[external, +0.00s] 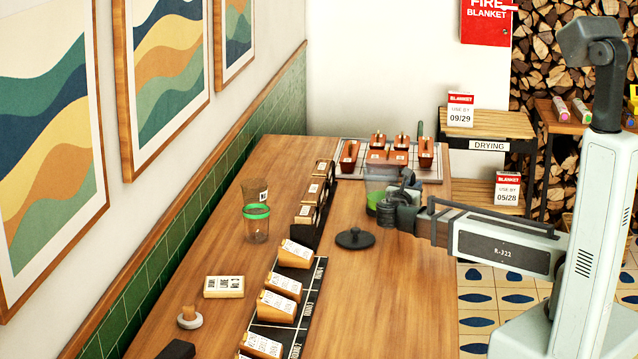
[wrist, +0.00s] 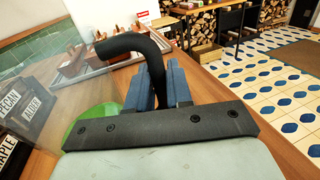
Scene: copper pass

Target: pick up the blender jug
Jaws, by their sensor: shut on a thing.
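The blender jug (external: 375,183) is clear with green low in it and a dark handle side. It stands at the right part of the wooden counter, largely covered by my gripper (external: 402,196). In the wrist view the jug (wrist: 92,118) shows as clear wall and green at left, with a black curved handle (wrist: 132,43). My gripper's blue-grey fingers (wrist: 158,88) are shut on that handle. I cannot tell whether the jug's base touches the counter.
A black round lid (external: 355,238) lies in front of the jug. A green-rimmed clear cup (external: 257,222) stands to the left. A row of labelled blocks (external: 311,200) lies between. Behind is a tray of copper-coloured pieces (external: 433,172). The counter's front right is bare.

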